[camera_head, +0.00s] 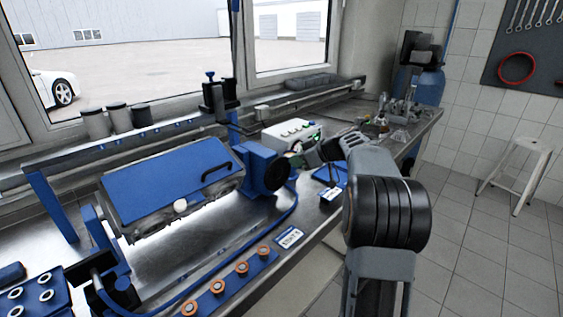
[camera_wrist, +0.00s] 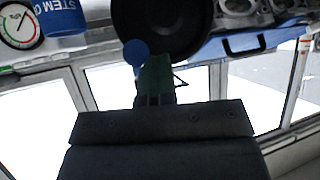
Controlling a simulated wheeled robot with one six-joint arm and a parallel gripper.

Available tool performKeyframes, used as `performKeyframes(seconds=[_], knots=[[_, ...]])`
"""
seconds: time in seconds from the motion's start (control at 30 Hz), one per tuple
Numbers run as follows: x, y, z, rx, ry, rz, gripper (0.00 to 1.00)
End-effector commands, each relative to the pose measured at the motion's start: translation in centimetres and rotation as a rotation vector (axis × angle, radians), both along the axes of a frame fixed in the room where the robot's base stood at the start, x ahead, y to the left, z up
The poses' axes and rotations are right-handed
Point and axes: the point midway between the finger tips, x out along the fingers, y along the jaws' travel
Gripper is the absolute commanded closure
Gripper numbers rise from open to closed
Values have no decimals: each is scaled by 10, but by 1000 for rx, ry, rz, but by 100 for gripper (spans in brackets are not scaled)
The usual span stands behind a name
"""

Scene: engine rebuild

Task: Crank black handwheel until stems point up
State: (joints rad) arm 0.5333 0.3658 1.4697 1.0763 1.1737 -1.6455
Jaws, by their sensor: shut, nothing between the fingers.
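The black handwheel (camera_head: 277,175) sits at the right end of the blue rotating fixture (camera_head: 258,160). In the wrist view the dark handwheel (camera_wrist: 162,25) fills the top middle, and a round blue knob (camera_wrist: 136,52) shows at its rim. My gripper (camera_wrist: 155,68) is shut, with its green fingers beside the knob; I cannot tell whether they touch it. In the head view the gripper end is small and partly lost near the wheel. The fixture carries a tilted blue plate (camera_head: 150,180) with a black handle over a metal engine part (camera_head: 190,208). No stems can be made out.
A dial gauge (camera_wrist: 18,27) and a blue part lettered "STEM" (camera_wrist: 60,17) show in the wrist view. A white box (camera_head: 290,133) stands behind the wheel. A blue strip with orange-ringed seats (camera_head: 242,267) lies in front. Glassware stands at the bench's far end.

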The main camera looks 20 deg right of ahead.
Motion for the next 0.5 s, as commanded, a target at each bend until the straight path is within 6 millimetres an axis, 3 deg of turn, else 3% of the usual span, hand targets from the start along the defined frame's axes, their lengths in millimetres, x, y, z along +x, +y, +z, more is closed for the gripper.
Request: performKeyframes(seconds=[0.5], knots=[[3, -9, -3, -2, -3, -6, 100]])
